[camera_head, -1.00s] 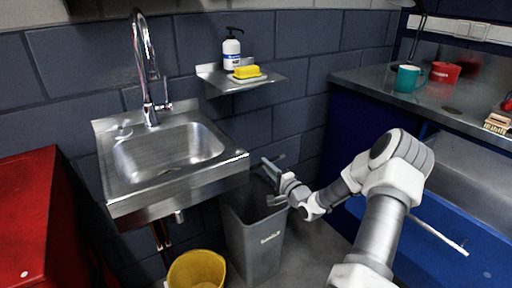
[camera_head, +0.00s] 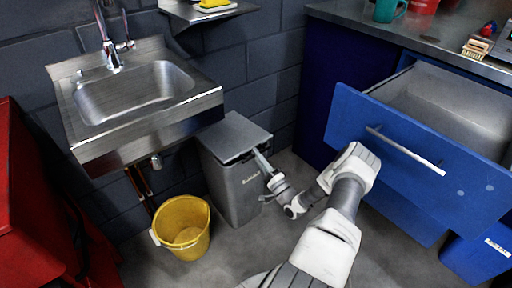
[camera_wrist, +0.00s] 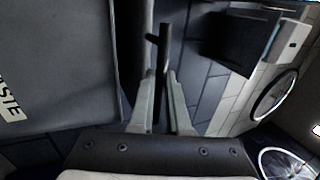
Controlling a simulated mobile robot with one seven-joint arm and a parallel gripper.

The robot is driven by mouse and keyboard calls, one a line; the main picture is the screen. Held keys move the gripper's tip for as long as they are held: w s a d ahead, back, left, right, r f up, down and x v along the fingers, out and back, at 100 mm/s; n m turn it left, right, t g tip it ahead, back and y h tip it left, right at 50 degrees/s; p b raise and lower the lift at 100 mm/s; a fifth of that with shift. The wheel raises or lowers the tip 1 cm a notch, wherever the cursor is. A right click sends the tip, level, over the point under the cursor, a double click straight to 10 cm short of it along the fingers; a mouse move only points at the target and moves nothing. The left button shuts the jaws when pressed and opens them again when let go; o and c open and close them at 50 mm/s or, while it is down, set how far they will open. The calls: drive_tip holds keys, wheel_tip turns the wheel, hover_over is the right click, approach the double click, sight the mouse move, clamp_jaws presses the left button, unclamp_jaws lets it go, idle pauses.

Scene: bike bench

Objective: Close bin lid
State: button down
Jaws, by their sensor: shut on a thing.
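The grey waste bin (camera_head: 233,190) stands on the floor right of the sink. Its grey lid (camera_head: 235,133) lies nearly flat over the top. A dark gap shows under the lid's front edge, and I cannot tell whether the lid is flush. My gripper (camera_head: 259,158) is at the front right edge of the lid. In the wrist view my gripper (camera_wrist: 164,78) is shut on a thin dark edge, seemingly the lid's front edge. The bin's front face (camera_wrist: 60,70) with its lettering fills the left of that view.
A yellow bucket (camera_head: 182,228) stands on the floor in front left of the bin. The steel sink (camera_head: 135,92) overhangs at the left. An open blue drawer (camera_head: 405,150) juts out at the right, near my arm. A red cabinet (camera_head: 35,200) is at far left.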

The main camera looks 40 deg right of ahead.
wheel_tip(320, 180, down, 6)
drive_tip(key=t, duration=0.2)
drive_tip(key=shift+a, duration=0.25)
drive_tip(key=shift+f, duration=0.15)
drive_tip(key=c, duration=1)
unclamp_jaws()
drive_tip(key=shift+s, duration=0.1)
drive_tip(key=shift+o, duration=0.6)
drive_tip(key=shift+d+f, duration=0.1)
drive_tip(key=shift+f, duration=0.05)
drive_tip(key=v, duration=1.1)
drive_tip(key=shift+s, duration=0.4)
